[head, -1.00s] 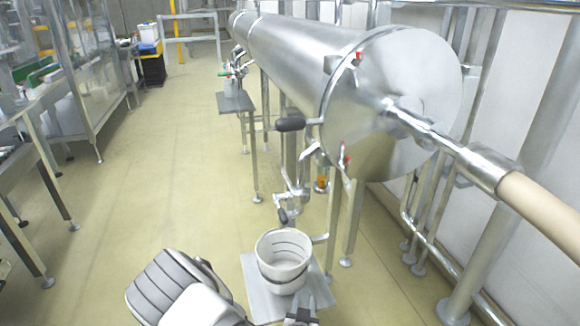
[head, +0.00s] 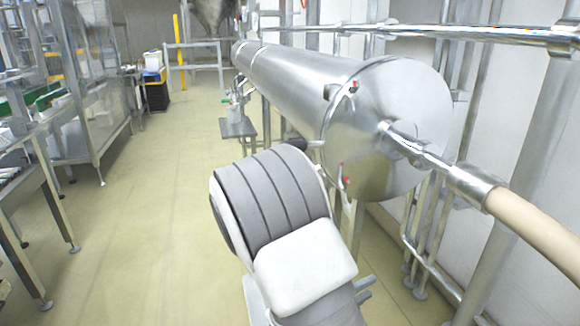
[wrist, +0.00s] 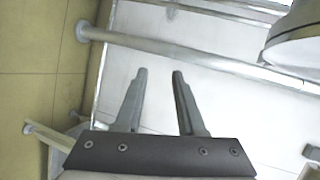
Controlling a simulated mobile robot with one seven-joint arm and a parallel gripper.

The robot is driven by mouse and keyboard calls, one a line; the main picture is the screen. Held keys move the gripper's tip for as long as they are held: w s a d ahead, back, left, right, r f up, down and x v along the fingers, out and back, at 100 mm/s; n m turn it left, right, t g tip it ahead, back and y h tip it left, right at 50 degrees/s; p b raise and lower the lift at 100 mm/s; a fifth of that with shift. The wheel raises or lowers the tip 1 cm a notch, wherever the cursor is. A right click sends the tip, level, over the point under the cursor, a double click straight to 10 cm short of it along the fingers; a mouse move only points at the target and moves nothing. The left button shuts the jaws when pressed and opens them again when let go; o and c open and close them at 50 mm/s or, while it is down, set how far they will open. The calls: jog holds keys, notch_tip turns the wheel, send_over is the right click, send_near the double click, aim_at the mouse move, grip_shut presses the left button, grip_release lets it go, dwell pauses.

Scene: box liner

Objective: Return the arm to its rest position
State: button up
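My gripper (wrist: 158,78) shows in the wrist view with its two grey fingers apart and nothing between them. Behind the fingers are a white wall and metal pipes. In the head view my grey and white arm is raised at the bottom centre, in front of the steel cylinder. The gripper itself is hidden there.
A long steel cylinder (head: 340,100) with a beige hose (head: 545,226) runs along the right wall. Floor pipes and legs stand below it. Metal tables (head: 35,165) line the left. The floor (head: 150,210) between is clear.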

jog(key=s+d+r+m+g, duration=0.65)
jog(key=s+m, duration=0.25)
jog(key=m, duration=0.8)
jog(key=s+a+r+m+g+y, duration=0.1)
jog(key=s+a+r+m+y, duration=0.2)
jog(key=m, duration=0.5)
jog(key=s+r+m+y, duration=0.3)
jog(key=s+m+y, duration=0.15)
jog(key=m, duration=0.35)
jog(key=s+a+r+m+t+y, duration=0.4)
jog(key=a+r+m, duration=0.25)
jog(key=m, duration=0.55)
notch_tip(320, 180, up, 20)
jog(key=p, duration=1.9)
jog(key=shift+s+f, duration=0.15)
jog(key=shift+f, duration=0.1)
